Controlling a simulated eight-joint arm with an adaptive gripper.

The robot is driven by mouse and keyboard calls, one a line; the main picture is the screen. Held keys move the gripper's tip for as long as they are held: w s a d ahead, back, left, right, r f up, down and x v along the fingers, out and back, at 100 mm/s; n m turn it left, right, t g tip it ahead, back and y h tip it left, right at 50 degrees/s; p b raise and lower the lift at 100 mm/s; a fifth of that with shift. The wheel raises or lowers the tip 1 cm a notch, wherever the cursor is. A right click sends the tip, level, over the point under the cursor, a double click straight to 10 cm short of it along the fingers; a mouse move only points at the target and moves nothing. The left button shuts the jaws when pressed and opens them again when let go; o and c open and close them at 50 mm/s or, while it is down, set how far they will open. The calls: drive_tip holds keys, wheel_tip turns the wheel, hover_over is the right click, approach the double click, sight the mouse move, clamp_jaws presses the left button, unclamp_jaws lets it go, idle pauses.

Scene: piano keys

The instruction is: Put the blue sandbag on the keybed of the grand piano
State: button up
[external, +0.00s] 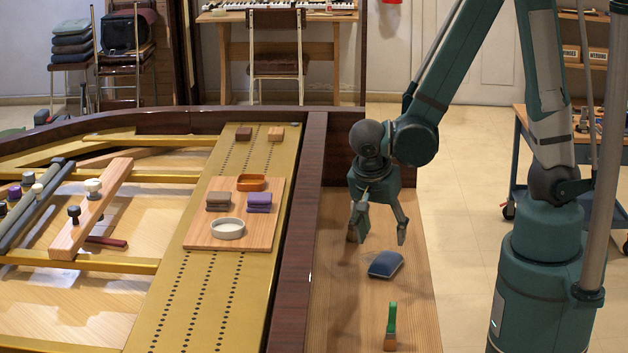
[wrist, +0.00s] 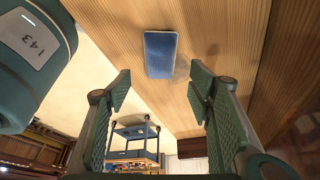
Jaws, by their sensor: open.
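The blue sandbag (external: 385,264) is a small dark blue cushion with a paler edge. It appears to lie on the bare wooden keybed (external: 340,300) of the grand piano, right of the dark case rail; its underside is hidden. In the wrist view the sandbag (wrist: 161,55) shows as a blue rectangle against the wood, beyond the fingertips. My gripper (external: 380,238) points down above and slightly left of the sandbag. Its fingers are spread and apart from the bag. In the wrist view my gripper (wrist: 158,77) is open with nothing between its fingers.
A green-topped wooden tool (external: 391,325) stands nearer on the keybed. The dark rail (external: 298,240) borders the keybed on the left. Beyond it, a wooden tray (external: 260,228) holds small items.

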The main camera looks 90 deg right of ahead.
drive_tip(key=shift+p+v, duration=0.3)
drive_tip(key=shift+v, duration=1.1)
drive_tip(key=shift+r, duration=0.1)
drive_tip(key=a+r+n+t+y, duration=0.2)
drive_tip(key=a+r+n+t, duration=0.2)
drive_tip(key=r+n, duration=0.7)
drive_tip(key=a+r+n+t+y, duration=0.2)
drive_tip(key=a+r+n+t, duration=0.2)
drive_tip(key=r+n, duration=0.6)
drive_tip(key=shift+a+r+n+t, duration=0.4)
drive_tip(key=shift+a+n, duration=0.2)
drive_tip(key=shift+n, duration=0.1)
